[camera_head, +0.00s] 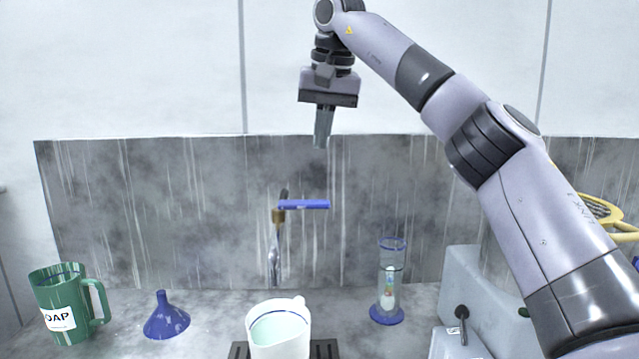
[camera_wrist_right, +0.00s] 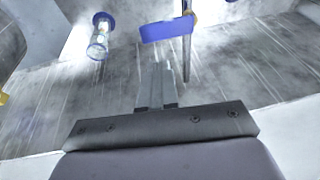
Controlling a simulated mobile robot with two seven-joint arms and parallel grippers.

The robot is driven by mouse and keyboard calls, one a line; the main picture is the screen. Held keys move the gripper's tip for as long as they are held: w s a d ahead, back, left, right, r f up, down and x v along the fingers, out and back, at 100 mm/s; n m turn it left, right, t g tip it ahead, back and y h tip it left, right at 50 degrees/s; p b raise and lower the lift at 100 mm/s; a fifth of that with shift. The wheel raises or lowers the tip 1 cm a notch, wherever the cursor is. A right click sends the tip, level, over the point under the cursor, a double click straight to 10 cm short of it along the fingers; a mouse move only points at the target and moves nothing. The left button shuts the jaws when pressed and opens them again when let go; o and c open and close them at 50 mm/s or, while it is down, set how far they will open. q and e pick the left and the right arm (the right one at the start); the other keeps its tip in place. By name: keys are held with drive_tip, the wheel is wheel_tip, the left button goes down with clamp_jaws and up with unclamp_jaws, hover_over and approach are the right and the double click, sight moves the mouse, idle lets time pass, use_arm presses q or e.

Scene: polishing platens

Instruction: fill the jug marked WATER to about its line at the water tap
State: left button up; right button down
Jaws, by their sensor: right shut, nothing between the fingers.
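A white jug (camera_head: 280,335) stands upright on a dark grate below the water tap (camera_head: 278,215). A blue line runs inside near its rim, and its inside looks pale green; no WATER label shows, and I cannot tell the water level. The tap has a brass body and a blue lever (camera_head: 304,204) pointing right; the lever also shows in the right wrist view (camera_wrist_right: 166,31). A thin, shiny vertical shape hangs below the tap; I cannot tell spout from stream. My right gripper (camera_head: 321,145) is shut and empty, pointing down above the lever, apart from it. My left gripper is out of view.
A green jug marked SOAP (camera_head: 62,310) and a blue funnel (camera_head: 166,316) stand at left. A clear cylinder with a blue base (camera_head: 388,285) stands right of the tap. A grey box (camera_head: 460,290) is farther right. A stained grey splashback (camera_head: 180,210) stands behind.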

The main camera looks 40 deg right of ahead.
drive_tip(key=r, duration=0.2)
drive_tip(key=r+h, duration=0.1)
drive_tip(key=shift+s+a+r+g, duration=0.2)
drive_tip(key=shift+s+a+g, duration=0.1)
drive_tip(key=shift+a, duration=0.05)
drive_tip(key=shift+f, duration=0.1)
hover_over(320, 202)
drive_tip(key=f, duration=1.1)
drive_tip(key=shift+s+a+f, duration=0.2)
drive_tip(key=shift+s+f, duration=0.1)
drive_tip(key=shift+f, duration=0.95)
